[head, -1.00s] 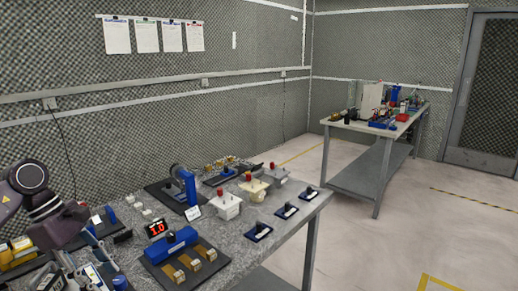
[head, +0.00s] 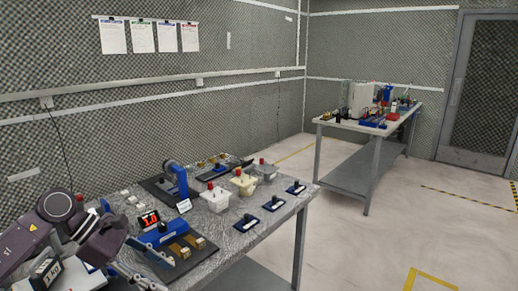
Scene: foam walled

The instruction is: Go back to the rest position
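My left arm comes in from the left edge. My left gripper (head: 148,268) hangs over the near part of the grey workbench (head: 222,232), in front of a blue block device with brass pieces. Its fingers look spread, but the tips are partly cut off and I cannot make out anything between them. My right gripper is not in the head view.
The workbench holds a blue press-like device (head: 178,180), a red digital display (head: 149,220), white boxes with red knobs (head: 243,184) and small blue bases with black knobs (head: 297,188). A second table (head: 362,128) stands at the back right. The floor (head: 345,245) on the right is clear.

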